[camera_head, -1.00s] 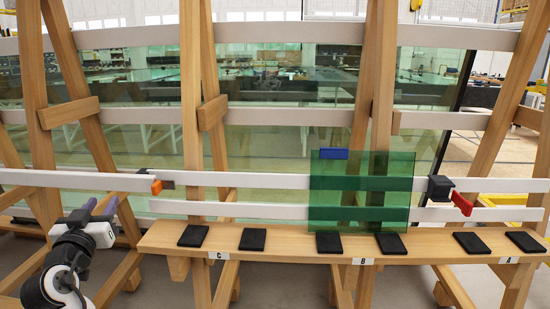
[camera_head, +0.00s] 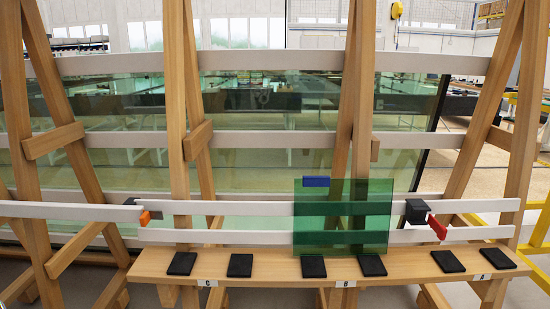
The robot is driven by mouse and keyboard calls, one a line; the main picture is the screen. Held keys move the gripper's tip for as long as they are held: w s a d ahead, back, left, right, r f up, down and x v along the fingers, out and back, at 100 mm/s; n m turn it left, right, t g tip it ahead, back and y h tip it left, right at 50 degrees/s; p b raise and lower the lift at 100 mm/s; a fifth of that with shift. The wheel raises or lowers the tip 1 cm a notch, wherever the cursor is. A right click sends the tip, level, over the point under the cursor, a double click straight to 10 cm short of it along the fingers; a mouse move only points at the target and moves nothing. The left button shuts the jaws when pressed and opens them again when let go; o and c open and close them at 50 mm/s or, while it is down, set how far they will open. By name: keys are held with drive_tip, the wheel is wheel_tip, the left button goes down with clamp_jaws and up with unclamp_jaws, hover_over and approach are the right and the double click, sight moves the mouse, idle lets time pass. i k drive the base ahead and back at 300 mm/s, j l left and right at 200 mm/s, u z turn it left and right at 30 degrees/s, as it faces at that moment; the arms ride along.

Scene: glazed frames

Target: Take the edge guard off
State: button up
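A blue edge guard (camera_head: 316,181) sits on the top edge of a small green glass pane (camera_head: 343,230), near the pane's left corner. The pane stands upright on the wooden ledge (camera_head: 220,264), in front of the white rails, in the part marked B. Its lower edge is by two black pads (camera_head: 313,266). An orange-handled clamp (camera_head: 145,217) is on the rail to the left. A red-handled clamp (camera_head: 436,226) with a black block is on the rail to the right of the pane. My gripper is not in view now.
Wooden A-frame posts (camera_head: 361,110) and white rails (camera_head: 230,208) stand behind the ledge, with a large glass sheet (camera_head: 270,100) behind them. Other black pads (camera_head: 182,263) lie on the ledge near marks C and A. Yellow framework (camera_head: 540,230) stands at far right.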

sight(308, 181)
drive_tip(key=i+l+u, duration=0.35)
drive_tip(key=l, duration=0.2)
drive_tip(key=i+l+u, duration=0.4)
drive_tip(key=l, duration=0.3)
drive_tip(key=i+l+u, duration=0.2)
drive_tip(key=l, duration=0.15)
drive_tip(key=l+u, duration=0.15)
drive_tip(key=l, duration=0.2)
